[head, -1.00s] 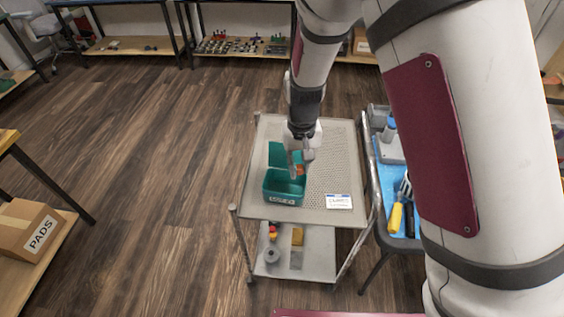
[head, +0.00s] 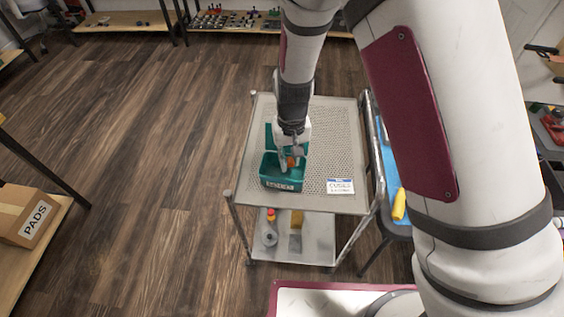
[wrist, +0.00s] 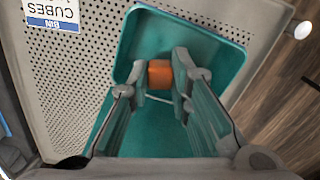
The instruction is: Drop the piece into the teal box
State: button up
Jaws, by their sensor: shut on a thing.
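The teal box (head: 281,182) stands on the top shelf of the grey cart, and its opening also shows in the wrist view (wrist: 225,63). My gripper (head: 288,166) points down over the box. In the wrist view my gripper (wrist: 160,76) is shut on an orange piece (wrist: 160,69), a small cube held between its fingertips. The orange piece also shows in the head view (head: 292,162), partly hidden by a finger. It appears within the box's outline; its exact height over the box floor cannot be told.
A label card reading CUBES (head: 340,186) lies on the perforated cart top (head: 330,135), right of the box. A blue-topped table with a yellow-handled tool (head: 399,204) stands close on the right.

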jog(key=o, duration=0.8)
jog(key=shift+o, duration=0.2)
notch_tip(320, 180, up, 12)
dwell(0.5)
jog(key=s+d+r+m+t+y, duration=0.1)
jog(key=s+d+r, duration=0.6)
jog(key=d+r, duration=0.15)
jog(key=s+d+r+m+t, duration=0.1)
jog(key=s+d+r+t, duration=0.1)
jog(key=s+d+r, duration=0.7)
jog(key=s+d+r+t+h, duration=0.1)
jog(key=s+d+r, duration=0.1)
jog(key=s, duration=0.4)
jog(key=shift+s+d+m, duration=0.15)
jog(key=shift+d+m, duration=0.15)
jog(key=shift+d, duration=0.1)
